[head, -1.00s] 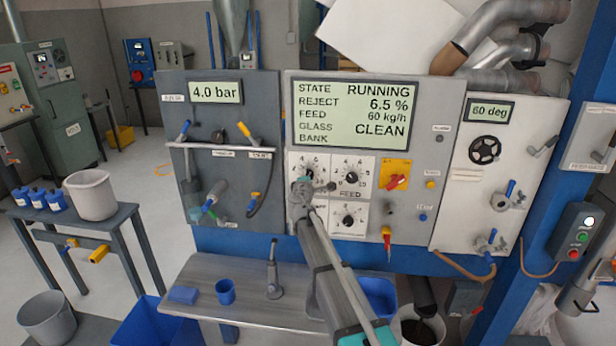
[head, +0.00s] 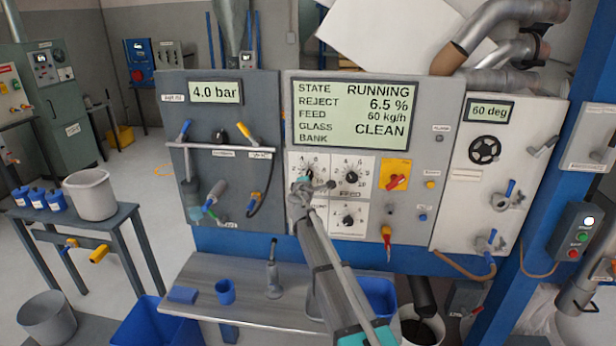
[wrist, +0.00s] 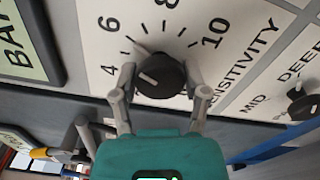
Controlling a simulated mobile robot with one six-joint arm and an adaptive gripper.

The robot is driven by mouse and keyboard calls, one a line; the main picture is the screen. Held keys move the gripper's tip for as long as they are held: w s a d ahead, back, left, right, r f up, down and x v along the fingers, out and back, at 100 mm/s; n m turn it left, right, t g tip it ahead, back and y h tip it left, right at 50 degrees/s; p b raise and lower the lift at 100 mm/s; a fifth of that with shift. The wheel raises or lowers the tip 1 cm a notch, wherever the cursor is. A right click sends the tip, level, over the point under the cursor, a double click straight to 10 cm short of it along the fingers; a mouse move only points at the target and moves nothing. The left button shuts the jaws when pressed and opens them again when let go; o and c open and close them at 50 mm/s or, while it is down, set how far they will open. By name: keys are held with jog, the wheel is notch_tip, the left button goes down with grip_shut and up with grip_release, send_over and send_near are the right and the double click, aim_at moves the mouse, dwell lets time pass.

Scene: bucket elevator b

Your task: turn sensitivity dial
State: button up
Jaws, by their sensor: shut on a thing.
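The sensitivity dial (wrist: 165,76) is a round black knob with a white pointer mark, on a white plate marked with ticks and the numbers 4, 6, 8 and 10. My gripper (wrist: 160,80) has one finger on each side of the knob and is shut on it. The pointer mark faces the left of the wrist view, roughly toward the low-number side; its exact reading is unclear. In the head view my gripper (head: 300,188) is at the upper left dial plate and hides much of this dial.
A second dial (head: 351,177) sits close to the right, with another dial (head: 348,219) below it. A red switch on a yellow plate (head: 395,175) is further right. The display (head: 352,115) above reads RUNNING, reject 6.5 %. A bench (head: 250,310) lies below.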

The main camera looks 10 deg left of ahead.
jog(key=o, duration=1.2)
jog(key=shift+c, duration=0.2)
jog(key=shift+s, duration=0.1)
jog(key=s, duration=1.1)
jog(key=shift+s+a, duration=0.2)
jog(key=shift+s, duration=0.2)
